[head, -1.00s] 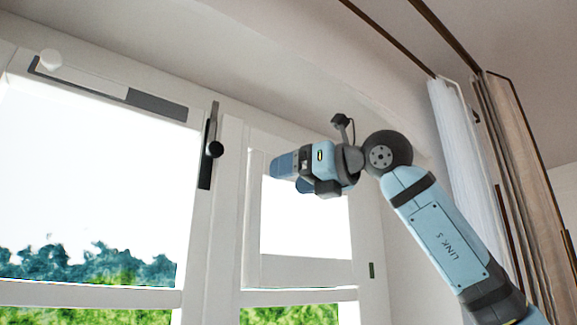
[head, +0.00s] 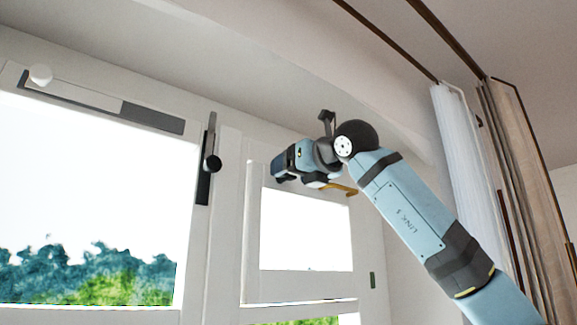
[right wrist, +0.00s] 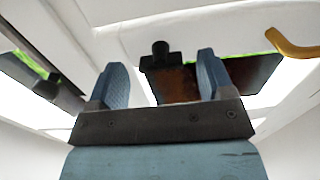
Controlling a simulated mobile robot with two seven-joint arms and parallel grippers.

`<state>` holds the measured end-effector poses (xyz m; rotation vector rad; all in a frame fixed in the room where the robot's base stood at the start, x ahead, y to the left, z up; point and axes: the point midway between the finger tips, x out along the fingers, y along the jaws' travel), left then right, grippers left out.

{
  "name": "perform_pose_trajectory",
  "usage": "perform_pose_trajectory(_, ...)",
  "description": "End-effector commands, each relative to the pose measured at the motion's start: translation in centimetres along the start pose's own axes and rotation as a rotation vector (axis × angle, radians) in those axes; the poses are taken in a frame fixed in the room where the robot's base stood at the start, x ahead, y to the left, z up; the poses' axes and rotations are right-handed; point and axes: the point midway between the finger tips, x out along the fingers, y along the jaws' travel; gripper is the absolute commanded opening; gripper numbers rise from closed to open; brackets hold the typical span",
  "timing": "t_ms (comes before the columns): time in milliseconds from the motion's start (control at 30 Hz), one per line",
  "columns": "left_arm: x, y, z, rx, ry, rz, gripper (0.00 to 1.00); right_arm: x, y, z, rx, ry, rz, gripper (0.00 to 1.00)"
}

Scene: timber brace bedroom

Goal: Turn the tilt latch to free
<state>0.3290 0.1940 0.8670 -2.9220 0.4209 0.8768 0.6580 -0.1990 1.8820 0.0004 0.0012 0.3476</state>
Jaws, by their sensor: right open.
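My right gripper (head: 280,172) is in front of the upper part of the small window sash. In the right wrist view its two blue fingers (right wrist: 161,80) stand apart, with nothing between them. Beyond the fingertips is a dark plate with a rust-brown face (right wrist: 190,82) and a black knob (right wrist: 160,50). A brass handle (right wrist: 290,46) lies to its right; it also shows below my right wrist in the head view (head: 343,189). I cannot tell which is the tilt latch. My left gripper is not seen.
White and brown curtains (head: 510,170) hang at the right. The space between the black latch and my gripper is clear.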

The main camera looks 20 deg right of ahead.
Motion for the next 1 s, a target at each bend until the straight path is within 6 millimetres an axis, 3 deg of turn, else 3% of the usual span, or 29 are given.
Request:
perform_pose_trajectory(200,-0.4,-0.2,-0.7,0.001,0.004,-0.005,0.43,1.8,0.0,0.1,0.000,0.000,0.001,0.74)
perform_pose_trajectory(500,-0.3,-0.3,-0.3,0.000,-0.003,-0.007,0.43,2.0,0.0,0.0,-0.001,-0.001,0.001,0.74)
perform_pose_trajectory(700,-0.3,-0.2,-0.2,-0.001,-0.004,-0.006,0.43,2.0,0.0,0.0,-0.001,-0.001,0.001,0.28)
perform_pose_trajectory(733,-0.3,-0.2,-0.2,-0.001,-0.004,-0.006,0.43,2.0,0.0,0.0,-0.001,-0.001,0.001,0.25)
perform_pose_trajectory(1000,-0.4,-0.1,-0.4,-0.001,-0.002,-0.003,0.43,2.0,0.0,0.0,-0.022,0.000,0.001,0.25)
